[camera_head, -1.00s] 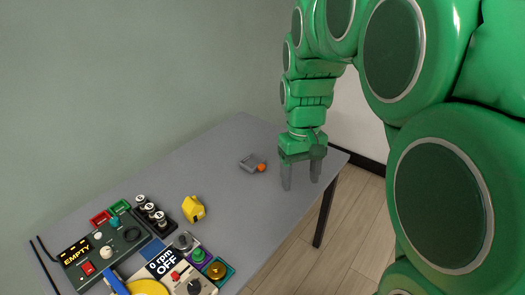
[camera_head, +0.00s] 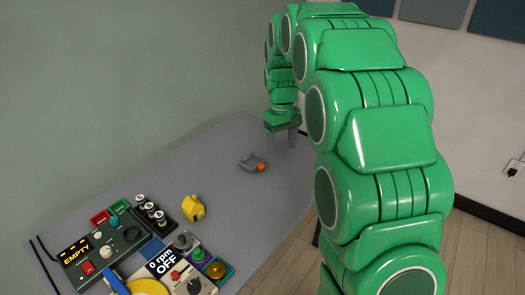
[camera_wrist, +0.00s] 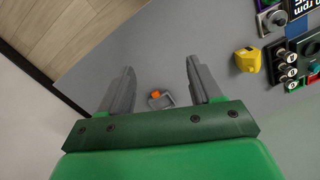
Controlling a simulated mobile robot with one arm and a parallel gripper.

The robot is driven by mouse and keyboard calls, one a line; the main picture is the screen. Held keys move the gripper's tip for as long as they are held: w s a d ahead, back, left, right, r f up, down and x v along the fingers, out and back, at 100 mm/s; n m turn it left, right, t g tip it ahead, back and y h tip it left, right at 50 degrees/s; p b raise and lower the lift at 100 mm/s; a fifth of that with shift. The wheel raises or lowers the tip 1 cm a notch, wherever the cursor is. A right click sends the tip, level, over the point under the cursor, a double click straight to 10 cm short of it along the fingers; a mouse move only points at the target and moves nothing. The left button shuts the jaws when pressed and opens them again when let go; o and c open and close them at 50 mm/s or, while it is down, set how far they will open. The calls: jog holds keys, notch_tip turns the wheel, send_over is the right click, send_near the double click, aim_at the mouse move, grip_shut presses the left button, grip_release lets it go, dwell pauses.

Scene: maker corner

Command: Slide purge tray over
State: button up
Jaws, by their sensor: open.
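The purge tray looks to be the small grey tray (camera_head: 247,161) with an orange piece (camera_head: 261,167) at its right end, lying on the grey table. It also shows in the wrist view (camera_wrist: 167,99), between and beyond the two fingers, with the orange piece (camera_wrist: 155,95) at its upper left. My gripper (camera_head: 283,146) is open and empty. In the head view it is beyond and to the right of the tray, fingers pointing down. I see no contact between fingers and tray.
A yellow object (camera_head: 193,208) stands on the table (camera_head: 225,190) left of the tray. A control box reading EMPTY (camera_head: 95,255), a device reading OFF (camera_head: 180,275) and several knobs crowd the near left. The table around the tray is clear. A wall runs behind it.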

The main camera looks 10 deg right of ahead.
jog(key=w+a+f+n, duration=0.1)
jog(key=w+f, duration=0.3)
jog(key=w, duration=0.3)
jog(key=w+f+n, duration=0.1)
jog(key=w+f, duration=0.3)
jog(key=w, duration=0.2)
jog(key=n, duration=0.2)
send_over(263, 165)
jog(key=shift+t, duration=0.4)
notch_tip(263, 165, down, 13)
jog(key=shift+s+a+r, duration=0.1)
jog(key=shift+s+r, duration=0.05)
jog(key=shift+r, duration=0.05)
jog(key=shift+f, duration=0.15)
jog(key=shift+f, duration=3.85)
